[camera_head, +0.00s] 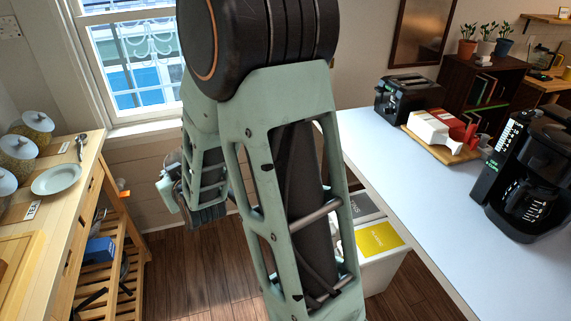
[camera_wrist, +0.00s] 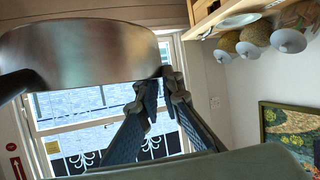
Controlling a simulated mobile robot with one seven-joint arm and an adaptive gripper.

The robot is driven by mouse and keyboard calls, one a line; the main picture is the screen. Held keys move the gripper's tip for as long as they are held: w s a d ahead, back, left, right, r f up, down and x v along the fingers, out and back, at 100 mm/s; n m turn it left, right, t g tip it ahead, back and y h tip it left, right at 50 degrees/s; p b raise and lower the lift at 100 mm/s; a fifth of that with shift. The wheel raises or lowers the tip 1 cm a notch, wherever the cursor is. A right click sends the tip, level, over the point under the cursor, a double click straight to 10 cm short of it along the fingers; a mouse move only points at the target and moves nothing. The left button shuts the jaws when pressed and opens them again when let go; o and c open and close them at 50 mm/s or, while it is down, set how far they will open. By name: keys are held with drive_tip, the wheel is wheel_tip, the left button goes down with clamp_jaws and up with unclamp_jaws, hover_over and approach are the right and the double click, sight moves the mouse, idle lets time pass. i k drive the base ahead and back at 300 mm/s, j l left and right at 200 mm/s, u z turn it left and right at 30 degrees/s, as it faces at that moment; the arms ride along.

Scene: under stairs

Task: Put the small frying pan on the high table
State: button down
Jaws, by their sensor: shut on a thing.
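The small frying pan (camera_wrist: 85,55) fills the upper left of the wrist view, a brushed metal side wall with a dark handle (camera_wrist: 14,86) at the left edge. My gripper (camera_wrist: 165,84) is shut on the pan at its right edge and holds it in the air in front of the window. In the head view my arm covers the middle, and I cannot make out the pan there. Two raised surfaces show: a white-topped table (camera_head: 425,205) at right and a wooden table (camera_head: 62,205) at left. I cannot tell which is the high table.
The white top holds a coffee maker (camera_head: 530,175), a toaster (camera_head: 405,97) and a wooden tray (camera_head: 455,152); its near part is clear. The wooden table holds lidded jars (camera_head: 37,122), a plate (camera_head: 57,178) and a board (camera_head: 18,255). A white bin (camera_head: 385,275) stands on the floor.

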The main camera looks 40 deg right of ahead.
sight(397, 181)
drive_tip(key=z, duration=4.95)
drive_tip(key=k+j+z, duration=0.1)
drive_tip(key=z, duration=0.8)
drive_tip(key=k+j, duration=0.85)
drive_tip(key=k, duration=0.15)
